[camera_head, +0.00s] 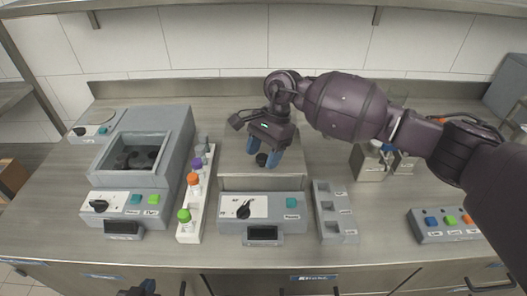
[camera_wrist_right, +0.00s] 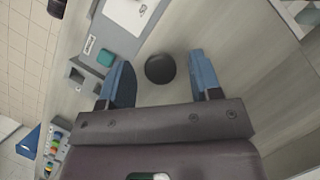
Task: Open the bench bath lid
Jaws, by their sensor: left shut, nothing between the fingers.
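The bench bath (camera_head: 275,228) stands in the middle of the bench, with a dial, a teal button and a dark display on its front. Its flat grey lid (camera_head: 232,165) is down. A round black knob (camera_head: 261,159) stands on the lid; it also shows in the right wrist view (camera_wrist_right: 160,69). My right gripper (camera_head: 263,168) is open over the lid, its blue fingers on either side of the knob, with gaps visible in the right wrist view (camera_wrist_right: 158,62). My left gripper (camera_head: 138,289) barely shows at the bottom edge and is shut and empty.
An open grey bath (camera_head: 170,170) stands at the left. A white rack (camera_head: 190,232) with coloured-cap tubes is between the two units. A grey slotted block (camera_head: 334,225) is close on the right. A button box (camera_head: 440,237) stands further right. The front bench strip is clear.

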